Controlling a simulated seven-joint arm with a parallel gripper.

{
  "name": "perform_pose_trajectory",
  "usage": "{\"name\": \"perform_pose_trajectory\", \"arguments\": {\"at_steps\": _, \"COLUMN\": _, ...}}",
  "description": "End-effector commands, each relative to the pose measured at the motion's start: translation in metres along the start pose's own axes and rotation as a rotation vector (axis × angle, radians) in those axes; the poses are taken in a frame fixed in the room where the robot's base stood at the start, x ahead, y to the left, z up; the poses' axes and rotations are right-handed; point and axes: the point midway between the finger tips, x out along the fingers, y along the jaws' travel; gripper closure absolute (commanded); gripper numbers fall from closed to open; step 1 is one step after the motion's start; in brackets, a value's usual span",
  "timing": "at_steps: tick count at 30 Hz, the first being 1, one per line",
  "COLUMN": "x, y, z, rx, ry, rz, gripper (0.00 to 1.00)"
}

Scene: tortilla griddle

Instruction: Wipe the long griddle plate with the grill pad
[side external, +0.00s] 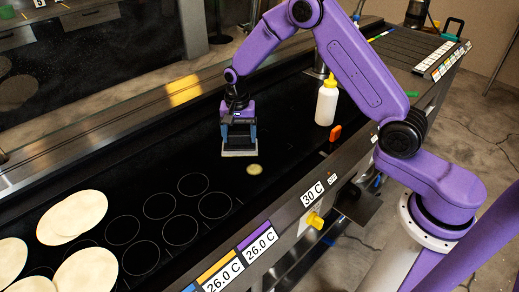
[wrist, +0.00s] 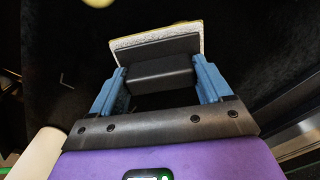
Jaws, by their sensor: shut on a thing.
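The long griddle plate (side external: 130,170) is a dark, flat surface running diagonally across the side external view. My gripper (side external: 238,132) is over its middle and shut on the grill pad's dark handle. The grill pad (side external: 239,152) has a pale scrubbing layer underneath and sits at or just above the plate; I cannot tell if it touches. In the wrist view the pad (wrist: 158,45) shows between the blue fingers of my gripper (wrist: 160,82). A small yellowish round spot (side external: 254,169) lies on the plate just right of and nearer than the pad.
Several tortillas (side external: 87,270) lie at the plate's near left, beside drawn circles (side external: 180,230). A white bottle with a yellow cap (side external: 326,103) and an orange item (side external: 335,133) stand by the right edge. A glass panel (side external: 60,60) borders the far side.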

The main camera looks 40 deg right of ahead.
Motion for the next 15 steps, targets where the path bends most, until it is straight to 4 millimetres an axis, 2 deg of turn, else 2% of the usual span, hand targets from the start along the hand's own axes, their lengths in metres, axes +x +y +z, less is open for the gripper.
{"name": "perform_pose_trajectory", "arguments": {"at_steps": 7, "x": 0.002, "y": -0.015, "z": 0.015, "rx": -0.002, "ry": 0.000, "rz": 0.000, "gripper": 0.55}}
{"name": "perform_pose_trajectory", "arguments": {"at_steps": 15, "x": 0.004, "y": -0.017, "z": 0.017, "rx": -0.002, "ry": -0.002, "rz": 0.001, "gripper": 0.55}}
